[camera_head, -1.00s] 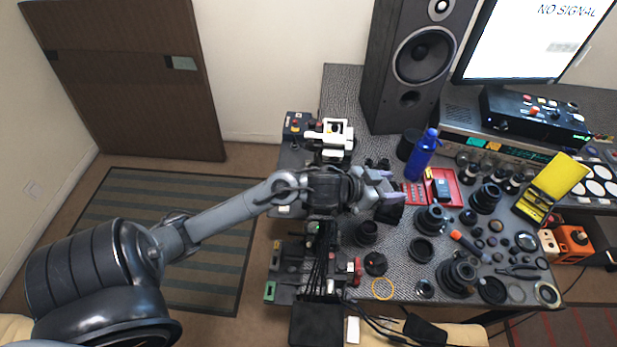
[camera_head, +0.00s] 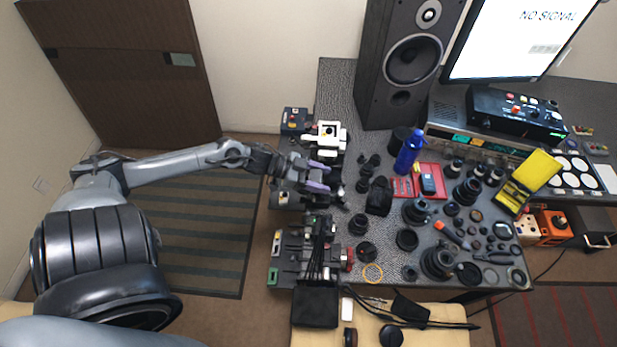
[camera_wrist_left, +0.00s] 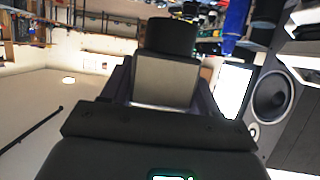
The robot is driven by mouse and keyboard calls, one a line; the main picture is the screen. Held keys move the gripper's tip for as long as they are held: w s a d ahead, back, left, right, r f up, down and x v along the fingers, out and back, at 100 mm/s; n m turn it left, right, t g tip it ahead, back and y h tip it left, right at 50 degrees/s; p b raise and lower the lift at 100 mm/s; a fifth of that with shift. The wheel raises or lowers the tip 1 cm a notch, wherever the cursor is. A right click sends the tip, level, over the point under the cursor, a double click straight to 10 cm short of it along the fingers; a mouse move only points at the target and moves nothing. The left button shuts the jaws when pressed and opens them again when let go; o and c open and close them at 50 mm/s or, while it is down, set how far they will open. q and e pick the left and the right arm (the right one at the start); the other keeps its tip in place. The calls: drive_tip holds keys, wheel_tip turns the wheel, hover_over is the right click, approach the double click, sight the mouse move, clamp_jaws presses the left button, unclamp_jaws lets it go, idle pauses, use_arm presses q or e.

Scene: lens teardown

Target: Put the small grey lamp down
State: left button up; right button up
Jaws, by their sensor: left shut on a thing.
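My left gripper (camera_head: 324,177) is at the left edge of the worktable in the head view, its two purple-tinted fingers pointing right. In the left wrist view the small grey lamp (camera_wrist_left: 165,80) sits between the fingers, which are shut on it. It shows as a boxy grey body with a dark round part (camera_wrist_left: 170,37) at its far end. In the head view I cannot clearly make the lamp out among the dark parts by the fingertips. My right gripper is not in view.
A white device (camera_head: 328,136) stands just behind my gripper, and a rack with cables (camera_head: 300,255) lies in front. A black object (camera_head: 379,197), a blue bottle (camera_head: 409,152) and a red tray (camera_head: 404,188) stand to the right. Many lens parts crowd the tabletop.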

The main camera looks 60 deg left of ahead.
use_arm(q)
drive_tip(key=a+f, duration=0.1)
drive_tip(key=a, duration=0.1)
drive_tip(key=a+f, duration=0.1)
drive_tip(key=a, duration=0.1)
drive_tip(key=a+f, duration=0.1)
drive_tip(key=a, duration=0.1)
drive_tip(key=shift+a+f+b, duration=0.2)
drive_tip(key=shift+f+b, duration=0.6)
drive_tip(key=shift+f, duration=1.6)
drive_tip(key=shift+f, duration=0.3)
drive_tip(key=o, duration=1.2)
drive_tip(key=shift+r, duration=0.15)
